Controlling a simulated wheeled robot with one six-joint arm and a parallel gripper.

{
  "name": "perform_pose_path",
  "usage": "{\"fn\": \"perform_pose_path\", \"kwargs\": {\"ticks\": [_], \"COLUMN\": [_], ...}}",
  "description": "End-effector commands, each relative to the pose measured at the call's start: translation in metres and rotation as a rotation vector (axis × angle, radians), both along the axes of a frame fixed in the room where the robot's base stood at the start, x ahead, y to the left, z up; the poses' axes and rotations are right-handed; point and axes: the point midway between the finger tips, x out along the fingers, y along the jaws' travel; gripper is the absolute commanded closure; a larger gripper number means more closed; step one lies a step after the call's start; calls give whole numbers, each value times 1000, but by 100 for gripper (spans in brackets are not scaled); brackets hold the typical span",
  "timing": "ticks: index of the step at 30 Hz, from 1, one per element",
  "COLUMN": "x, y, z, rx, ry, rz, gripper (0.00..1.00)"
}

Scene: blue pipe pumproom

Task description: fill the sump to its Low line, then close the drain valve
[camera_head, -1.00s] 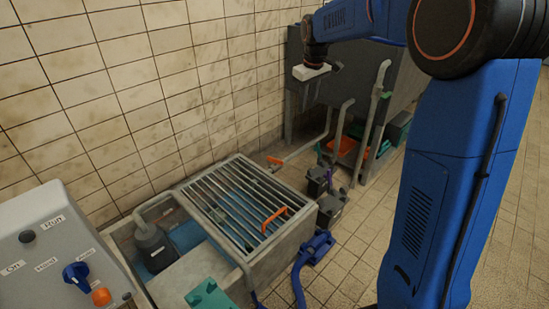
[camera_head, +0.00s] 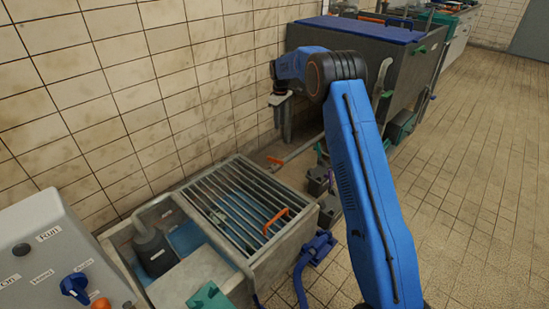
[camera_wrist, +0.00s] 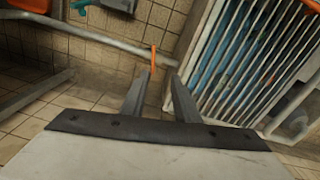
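The sump (camera_head: 277,267) is a concrete box in the head view, with a barred grate (camera_head: 232,199) over blue water. I cannot make out a Low line. An orange lever (camera_head: 275,160) sits on the pipe (camera_head: 301,149) that runs from the grey tank along the wall; I see no label naming it the drain valve. My gripper (camera_head: 283,130) is above and just right of that lever, pointing down. In the wrist view the orange lever (camera_wrist: 153,60) shows just beyond the fingertips of my gripper (camera_wrist: 161,78), which are apart and empty.
A second orange handle (camera_head: 276,221) lies on the grate. A grey control box (camera_head: 45,240) with a blue knob stands front left. The grey tank (camera_head: 380,62) stands behind my arm. Dark crates (camera_head: 318,181) and a blue hose (camera_head: 297,275) are right of the sump. Floor at right is clear.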

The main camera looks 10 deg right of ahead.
Motion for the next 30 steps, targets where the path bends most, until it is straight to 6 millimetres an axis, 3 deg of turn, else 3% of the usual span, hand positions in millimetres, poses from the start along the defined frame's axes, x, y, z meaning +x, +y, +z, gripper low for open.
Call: {"fn": "perform_pose_path", "kwargs": {"ticks": [1,3,7,19,30], "x": [9,20,33,41,41], "y": [2,4,7,9,9], "z": [-19,-39,-66,-102,-166], "rx": [-1,-2,-3,-4,-4], "ry": [10,18,30,41,40], "rz": [15,35,64,85,84], "gripper": [72,72,72,72,72]}}
